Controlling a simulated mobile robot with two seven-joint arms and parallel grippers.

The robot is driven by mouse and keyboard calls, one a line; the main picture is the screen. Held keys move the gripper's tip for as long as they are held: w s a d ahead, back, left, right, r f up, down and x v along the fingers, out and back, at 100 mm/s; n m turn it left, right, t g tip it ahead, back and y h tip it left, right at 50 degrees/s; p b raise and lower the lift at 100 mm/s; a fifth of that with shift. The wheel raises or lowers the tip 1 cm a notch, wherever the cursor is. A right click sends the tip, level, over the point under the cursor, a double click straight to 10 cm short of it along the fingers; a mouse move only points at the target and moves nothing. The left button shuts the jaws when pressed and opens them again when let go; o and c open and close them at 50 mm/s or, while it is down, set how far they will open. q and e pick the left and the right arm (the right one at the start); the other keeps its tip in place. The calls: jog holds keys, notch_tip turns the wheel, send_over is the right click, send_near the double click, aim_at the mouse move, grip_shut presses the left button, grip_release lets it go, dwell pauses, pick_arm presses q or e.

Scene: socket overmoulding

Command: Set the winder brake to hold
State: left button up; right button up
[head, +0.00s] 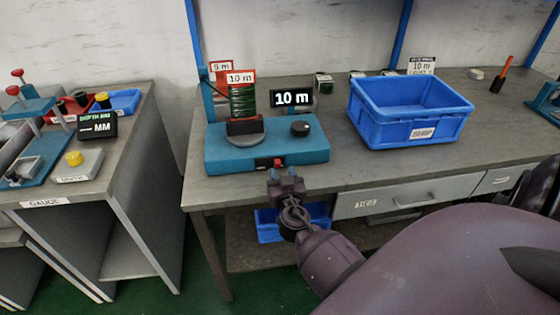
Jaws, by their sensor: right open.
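The winder (225,160) is a teal base on the middle workbench, with a green spool of cord (242,100) and a black knob (300,128) on top. A small red part (277,163) shows at its front edge; I cannot tell for sure whether it is the brake or how it is set. My right gripper (284,175) is open, right at the winder's front edge by the red part. I cannot tell whether it touches it. My left gripper is not in view.
A display reading 10 m (292,97) stands behind the winder. A blue bin (410,130) stands to its right. A side bench (125,150) at left holds gauge fixtures, with a gap between the benches.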

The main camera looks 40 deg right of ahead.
jog(key=b+v, duration=0.1)
jog(key=v, duration=0.6)
jog(key=shift+s, duration=0.1)
dwell(0.4)
